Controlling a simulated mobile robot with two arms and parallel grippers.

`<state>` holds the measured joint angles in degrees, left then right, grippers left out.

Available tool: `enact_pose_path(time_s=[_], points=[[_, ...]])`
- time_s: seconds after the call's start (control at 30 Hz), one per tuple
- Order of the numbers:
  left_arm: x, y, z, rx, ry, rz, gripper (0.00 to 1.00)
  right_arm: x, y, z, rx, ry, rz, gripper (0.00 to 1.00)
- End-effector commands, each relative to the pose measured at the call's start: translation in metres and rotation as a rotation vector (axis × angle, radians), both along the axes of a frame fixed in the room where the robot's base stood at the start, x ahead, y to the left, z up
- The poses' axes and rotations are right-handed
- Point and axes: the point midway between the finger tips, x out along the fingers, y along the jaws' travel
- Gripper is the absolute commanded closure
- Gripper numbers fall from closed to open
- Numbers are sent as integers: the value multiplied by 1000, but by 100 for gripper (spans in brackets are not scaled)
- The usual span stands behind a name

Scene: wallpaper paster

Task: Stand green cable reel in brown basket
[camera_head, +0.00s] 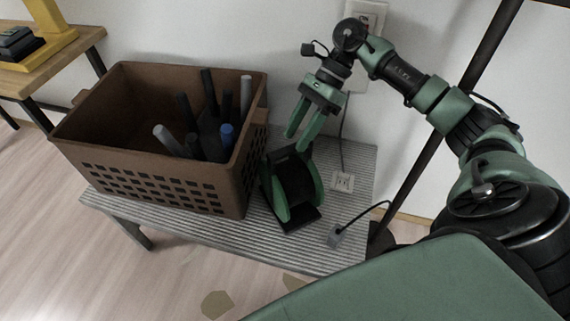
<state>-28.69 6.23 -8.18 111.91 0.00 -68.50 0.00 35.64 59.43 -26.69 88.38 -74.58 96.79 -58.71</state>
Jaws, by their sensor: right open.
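The green cable reel (281,199) has green side discs and black parts, and stands on the ribbed grey bench just right of the basket. The brown basket (150,183) has slotted walls and holds several dark, grey and blue rod-like things at its right end. Its left part looks empty. My right gripper (299,142) is open, pointing down above the reel's upper end. Its green fingers are close to the reel's black top; I cannot tell whether they touch. My left gripper is not in view.
The grey bench (345,220) carries basket and reel. A white socket block (343,182) and a grey plug with cable (336,235) lie right of the reel. A dark slanting pole (408,193) stands at right. A wooden table (60,58) is at upper left.

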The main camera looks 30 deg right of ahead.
Motion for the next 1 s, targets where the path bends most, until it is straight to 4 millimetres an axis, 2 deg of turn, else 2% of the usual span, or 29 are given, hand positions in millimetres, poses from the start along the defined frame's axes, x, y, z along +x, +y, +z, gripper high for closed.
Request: enact_pose_path(time_s=[0.03, 0.13, 0.47, 0.7, 0.93, 0.97, 1.0], points=[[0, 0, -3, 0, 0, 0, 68, -2, -6, -3, -18, 6, 9, 53], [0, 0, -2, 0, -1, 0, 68, -5, -5, -9, -31, 13, 18, 53], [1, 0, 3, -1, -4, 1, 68, -7, 19, -32, -26, 13, 19, 53], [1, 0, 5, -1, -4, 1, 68, -9, 43, -57, -27, 14, 18, 53], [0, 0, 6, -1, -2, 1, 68, -9, 44, -59, -28, 13, 16, 53], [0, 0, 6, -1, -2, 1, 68, -9, 44, -59, -28, 13, 16, 59], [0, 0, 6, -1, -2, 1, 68, -9, 44, -59, -28, 13, 16, 70]])
